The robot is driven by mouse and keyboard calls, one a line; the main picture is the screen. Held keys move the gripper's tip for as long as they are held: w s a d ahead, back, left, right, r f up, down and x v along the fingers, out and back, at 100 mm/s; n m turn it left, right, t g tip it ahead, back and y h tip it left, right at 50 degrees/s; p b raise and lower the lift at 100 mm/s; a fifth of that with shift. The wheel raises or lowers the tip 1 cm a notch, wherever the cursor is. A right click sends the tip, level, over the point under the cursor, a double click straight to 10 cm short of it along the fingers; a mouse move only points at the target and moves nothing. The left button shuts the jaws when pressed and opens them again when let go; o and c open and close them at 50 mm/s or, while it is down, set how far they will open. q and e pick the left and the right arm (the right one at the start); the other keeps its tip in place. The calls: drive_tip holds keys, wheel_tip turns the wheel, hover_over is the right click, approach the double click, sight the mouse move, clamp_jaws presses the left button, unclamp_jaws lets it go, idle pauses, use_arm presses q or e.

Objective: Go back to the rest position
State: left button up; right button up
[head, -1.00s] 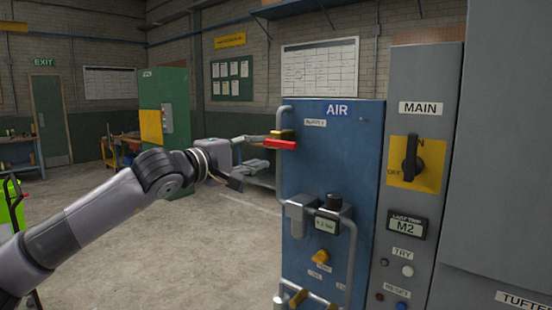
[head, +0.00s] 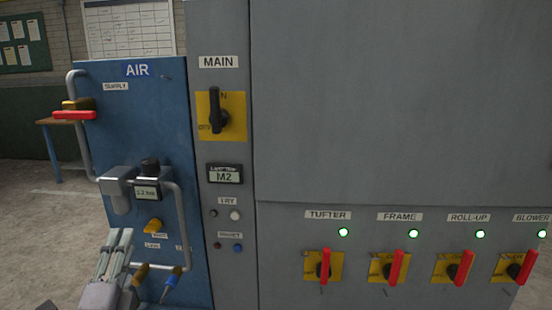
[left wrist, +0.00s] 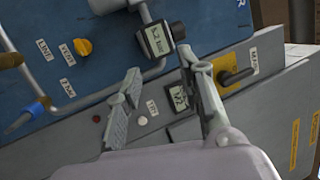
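My left gripper (head: 119,238) is low in the head view, in front of the lower part of the blue AIR panel (head: 135,100). In the left wrist view its two fingers (left wrist: 160,60) are spread apart with nothing between them, so it is open and empty. The panel's labels and the main switch show behind them. I cannot tell whether the fingers touch anything. My right gripper is not in view.
The red supply handle (head: 74,115) lies horizontal. The black main switch (head: 216,110) stands upright on its yellow plate. Several red-handled switches (head: 325,266) have green lamps lit above them. Open floor (head: 40,240) lies left of the panel.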

use_arm(q)
drive_tip(key=s+f+n+g+y, duration=0.1)
drive_tip(key=s+f+n+g, duration=0.45)
drive_tip(key=f, duration=0.65)
drive_tip(key=s+f+n+g, duration=0.5)
drive_tip(key=s+f+n, duration=0.1)
drive_tip(key=f, duration=0.5)
drive_tip(key=s+d+f+n+g+h, duration=0.2)
drive_tip(key=s+d+f+g, duration=0.3)
drive_tip(key=s, duration=0.3)
drive_tip(key=s+d+f+n+g+h, duration=0.2)
drive_tip(key=s+d+f, duration=0.2)
drive_tip(key=s+f, duration=0.3)
drive_tip(key=s+f+g, duration=0.2)
drive_tip(key=s+f, duration=0.1)
drive_tip(key=f, duration=2.4)
drive_tip(key=s+a+f, duration=0.3)
drive_tip(key=s+f, duration=1)
drive_tip(key=s, duration=0.2)
drive_tip(key=shift+s+f+g, duration=0.3)
drive_tip(key=shift+s+g, duration=0.05)
drive_tip(key=shift+s, duration=0.05)
drive_tip(key=shift+a+m, duration=0.1)
drive_tip(key=shift+m, duration=0.15)
